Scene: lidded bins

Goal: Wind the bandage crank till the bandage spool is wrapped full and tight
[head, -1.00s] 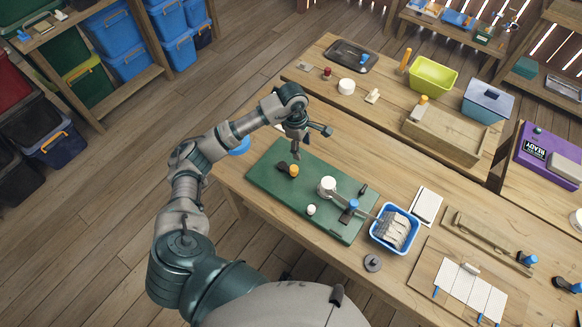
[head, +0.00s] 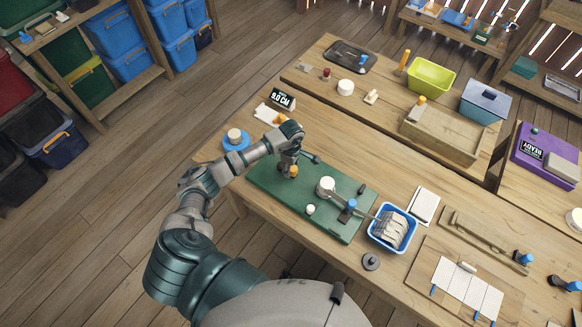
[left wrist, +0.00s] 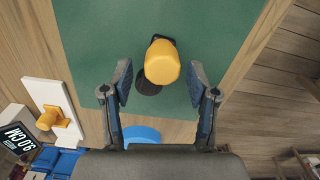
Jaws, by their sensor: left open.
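The green board (head: 335,218) lies on the front table. The crank's orange knob (head: 293,172) stands at its left part and fills the upper middle of the left wrist view (left wrist: 162,62). The white spool (head: 326,186) is right of it. A grey-white bandage strip (head: 366,214) runs past a blue-topped post (head: 351,205) into a blue bin holding folded bandage (head: 391,228). My left gripper (left wrist: 160,80) is open, its fingers on either side of the knob's near edge, with gaps visible. The crank's arm is mostly hidden under the knob. My right gripper is not in view.
A white knob (head: 311,210) sits on the board's front part. A 9.0 CM sign (head: 282,99) and a blue round piece (head: 236,139) stand near the table's left end. A dark disc (head: 371,261) lies by the front edge.

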